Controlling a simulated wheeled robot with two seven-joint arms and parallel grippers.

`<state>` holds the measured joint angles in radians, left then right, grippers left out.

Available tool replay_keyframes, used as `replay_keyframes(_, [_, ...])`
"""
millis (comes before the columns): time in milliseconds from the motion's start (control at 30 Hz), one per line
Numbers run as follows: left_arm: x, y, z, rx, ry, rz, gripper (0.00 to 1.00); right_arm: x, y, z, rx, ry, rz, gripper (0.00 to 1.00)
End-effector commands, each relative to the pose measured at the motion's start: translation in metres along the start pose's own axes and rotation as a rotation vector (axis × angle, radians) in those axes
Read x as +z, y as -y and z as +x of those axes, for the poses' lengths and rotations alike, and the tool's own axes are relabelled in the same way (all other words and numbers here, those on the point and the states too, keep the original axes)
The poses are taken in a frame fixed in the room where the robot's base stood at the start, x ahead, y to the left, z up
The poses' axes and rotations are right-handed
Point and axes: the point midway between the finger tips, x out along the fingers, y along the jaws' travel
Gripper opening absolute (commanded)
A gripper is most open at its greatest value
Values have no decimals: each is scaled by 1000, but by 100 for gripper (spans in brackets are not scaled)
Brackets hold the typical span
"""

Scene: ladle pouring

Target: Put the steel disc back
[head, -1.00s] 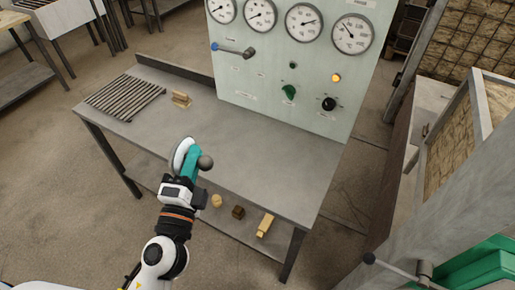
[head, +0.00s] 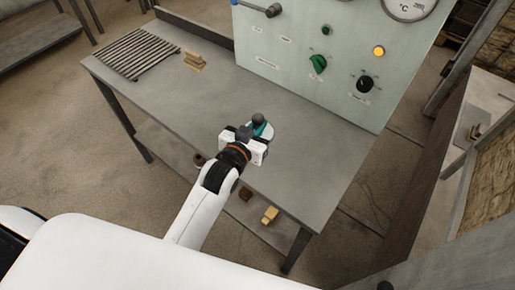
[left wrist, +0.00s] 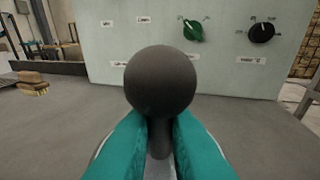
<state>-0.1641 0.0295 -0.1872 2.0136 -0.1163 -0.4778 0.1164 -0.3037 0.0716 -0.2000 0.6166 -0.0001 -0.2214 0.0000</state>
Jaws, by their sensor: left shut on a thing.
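The steel disc (head: 270,134) has a dark ball knob (head: 259,118) on a stem. It is over the front middle of the grey table, looking roughly flat; I cannot tell whether it touches the top. My left gripper (head: 260,128) has teal fingers and is shut on the knob's stem. In the left wrist view the dark ball (left wrist: 160,80) stands above the closed fingers (left wrist: 159,130), and they hide most of the disc. My right gripper is not in view.
The grey table (head: 330,165) is clear around the disc. A slatted rack (head: 135,50) and a wooden brush (head: 194,61) lie at its left. A gauge panel (head: 290,50) with a green knob (head: 317,64) stands along the back. Wooden blocks (head: 269,215) sit on the lower shelf.

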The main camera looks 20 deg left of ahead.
Motion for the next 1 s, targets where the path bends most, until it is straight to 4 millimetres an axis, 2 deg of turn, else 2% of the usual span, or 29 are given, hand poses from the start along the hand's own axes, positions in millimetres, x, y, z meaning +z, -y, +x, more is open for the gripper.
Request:
replay_keyframes(100, [-22,0,4,1,0,1,0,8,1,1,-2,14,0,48])
replay_keyframes(267, [-37,0,7,1,3,2,0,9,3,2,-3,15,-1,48])
replay_keyframes(500, [-68,0,13,1,2,3,0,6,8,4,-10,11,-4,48])
replay_keyframes(900, [-74,-1,14,1,4,4,0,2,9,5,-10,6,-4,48])
replay_keyframes(933, [-76,-1,14,1,1,4,14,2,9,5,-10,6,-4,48])
replay_keyframes(1000, [-76,-1,14,1,1,5,25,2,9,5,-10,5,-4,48])
